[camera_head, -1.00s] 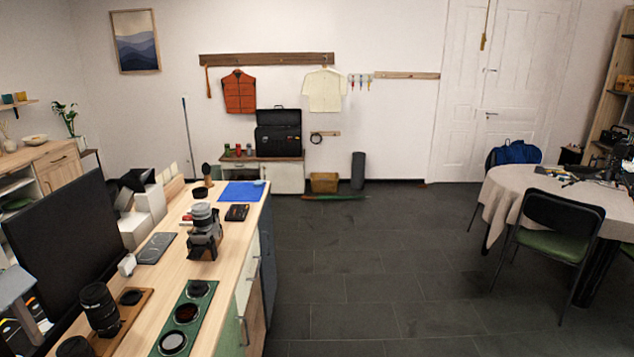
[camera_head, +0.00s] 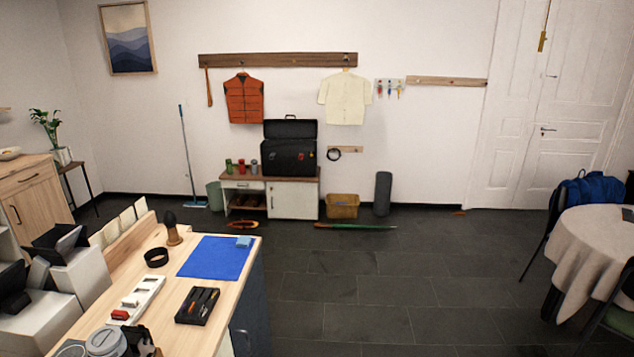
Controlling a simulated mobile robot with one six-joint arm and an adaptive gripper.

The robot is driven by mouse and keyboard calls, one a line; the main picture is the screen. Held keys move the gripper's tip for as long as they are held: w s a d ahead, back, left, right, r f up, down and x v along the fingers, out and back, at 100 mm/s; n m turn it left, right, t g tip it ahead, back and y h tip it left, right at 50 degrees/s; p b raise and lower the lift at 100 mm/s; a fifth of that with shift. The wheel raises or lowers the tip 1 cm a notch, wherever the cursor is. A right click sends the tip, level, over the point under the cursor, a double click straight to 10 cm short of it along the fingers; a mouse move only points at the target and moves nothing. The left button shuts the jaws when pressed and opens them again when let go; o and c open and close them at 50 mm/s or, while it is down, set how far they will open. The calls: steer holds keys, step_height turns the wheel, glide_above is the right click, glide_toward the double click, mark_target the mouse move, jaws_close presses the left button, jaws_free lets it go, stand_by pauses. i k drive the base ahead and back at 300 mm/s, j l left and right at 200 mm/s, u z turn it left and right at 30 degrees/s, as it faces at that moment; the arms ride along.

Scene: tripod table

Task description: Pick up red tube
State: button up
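No clear red tube shows close by. A small red cylinder (camera_head: 241,166) stands upright on the low cabinet (camera_head: 293,200) by the far wall, between a green cylinder (camera_head: 228,166) and a grey one (camera_head: 254,166). It is too small to tell whether it is a tube. A round table (camera_head: 612,240) with a pale cloth is partly in view at the right edge; most of its top is cut off. My gripper is not in view.
A wooden workbench (camera_head: 130,275) fills the lower left, with a blue mat (camera_head: 216,257) on it. A chair (camera_head: 617,317) stands by the round table. A green umbrella-like object (camera_head: 355,227) lies on the floor near the far wall. The dark floor between is clear.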

mark_target(242, 168)
steer(key=i, duration=2)
steer(key=i+u, duration=0.15)
steer(key=i, duration=0.35)
steer(key=i+u, duration=0.1)
steer(key=i, duration=0.4)
steer(key=i+l+u, duration=0.15)
steer(key=i, duration=0.4)
steer(key=i+l+u, duration=0.15)
steer(key=i, duration=0.35)
steer(key=i+j+u, duration=0.1)
steer(key=i+j, duration=0.2)
steer(key=i+j+u, duration=0.15)
steer(key=i+j, duration=0.15)
steer(key=i, duration=0.2)
steer(key=i+j+u, duration=0.1)
steer(key=i, duration=0.3)
steer(key=i+j+u, duration=0.15)
steer(key=i+j, duration=0.15)
steer(key=i, duration=0.15)
